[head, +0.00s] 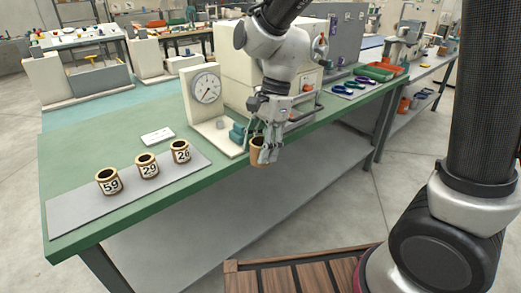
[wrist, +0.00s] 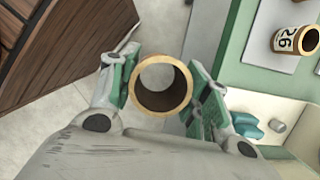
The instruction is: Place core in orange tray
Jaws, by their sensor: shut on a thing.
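My gripper (head: 265,150) is shut on a tan, hollow core (head: 257,152), held just off the front edge of the green bench, below the white machine. In the wrist view my gripper (wrist: 161,88) has its green-padded fingers on either side of this core (wrist: 160,101), and its open end faces the camera. Any number on it is hidden. An orange tray (head: 381,70) appears to lie at the far right end of the bench, small in view, with green beside it.
Cores numbered 59 (head: 109,183), 29 (head: 148,167) and 26 (head: 180,153) stand on a grey mat (head: 90,212). A dial gauge (head: 206,88) stands behind my gripper. Blue and green ring-like items (head: 349,87) lie along the bench before the tray. A wooden slatted surface (head: 300,276) is in front.

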